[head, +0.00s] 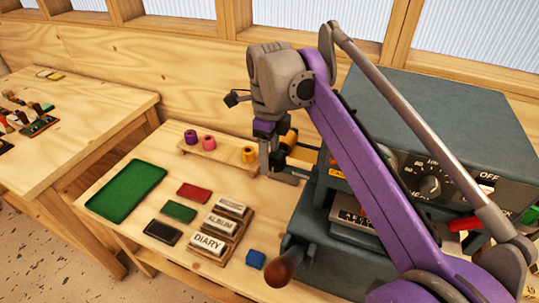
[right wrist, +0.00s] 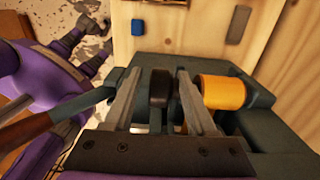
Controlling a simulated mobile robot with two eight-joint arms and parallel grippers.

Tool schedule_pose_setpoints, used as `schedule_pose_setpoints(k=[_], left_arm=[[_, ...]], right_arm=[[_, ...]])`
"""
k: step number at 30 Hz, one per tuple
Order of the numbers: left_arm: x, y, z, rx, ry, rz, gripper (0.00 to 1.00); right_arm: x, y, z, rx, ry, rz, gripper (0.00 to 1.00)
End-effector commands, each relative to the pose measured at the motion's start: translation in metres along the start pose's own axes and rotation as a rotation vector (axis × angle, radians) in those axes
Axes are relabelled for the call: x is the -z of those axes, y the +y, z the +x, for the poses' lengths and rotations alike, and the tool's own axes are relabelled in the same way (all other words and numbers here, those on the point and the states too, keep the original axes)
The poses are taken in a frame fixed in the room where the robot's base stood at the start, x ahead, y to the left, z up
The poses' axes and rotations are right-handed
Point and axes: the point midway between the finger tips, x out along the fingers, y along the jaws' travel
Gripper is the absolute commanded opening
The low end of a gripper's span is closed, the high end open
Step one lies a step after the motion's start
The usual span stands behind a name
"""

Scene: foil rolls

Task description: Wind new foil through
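My right gripper (head: 272,160) is at the left side of the grey foil press (head: 440,110). In the right wrist view its fingers (right wrist: 158,108) are open, one on each side of a black knob (right wrist: 160,88); I cannot tell whether they touch it. A gold-orange foil roll (right wrist: 226,93) on the press lies just right of the fingers, and shows partly behind the gripper in the head view (head: 289,139). Purple (head: 190,137), pink (head: 208,143) and yellow (head: 249,155) rolls stand on a wooden rack (head: 220,157). My left gripper is not clearly seen.
A green tray (head: 126,189), red (head: 194,193), green (head: 179,211) and black (head: 163,232) pads, and a wooden holder with lettered blocks (head: 220,228) lie on the bench. A blue block (head: 256,258) sits near the press handle (head: 283,268). Another table (head: 75,120) stands left.

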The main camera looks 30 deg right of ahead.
Motion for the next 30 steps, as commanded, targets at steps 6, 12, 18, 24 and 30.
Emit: schedule_pose_setpoints(k=[6, 12, 18, 24, 30], left_arm=[[0.0000, 0.0000, 0.0000, 0.000, 0.000, 0.000, 0.00], [0.0000, 0.0000, 0.0000, 0.000, 0.000, 0.000, 0.00], [0.0018, 0.0000, -0.0020, 0.000, 0.001, 0.000, 0.00], [0.0052, 0.0000, -0.0057, 0.000, 0.004, 0.000, 0.00], [0.0051, 0.0000, -0.0057, 0.000, 0.004, 0.000, 0.00]], right_arm=[[0.0000, -0.0001, -0.0001, 0.000, 0.000, 0.000, 0.15], [0.0000, 0.0000, -0.0002, 0.000, 0.000, 0.000, 0.00], [0.0025, -0.0001, -0.0012, -0.002, -0.052, 0.003, 0.00], [0.0067, -0.0004, -0.0029, -0.001, -0.254, 0.006, 0.00], [0.0073, -0.0001, -0.0033, -0.001, -0.364, 0.002, 0.00]])
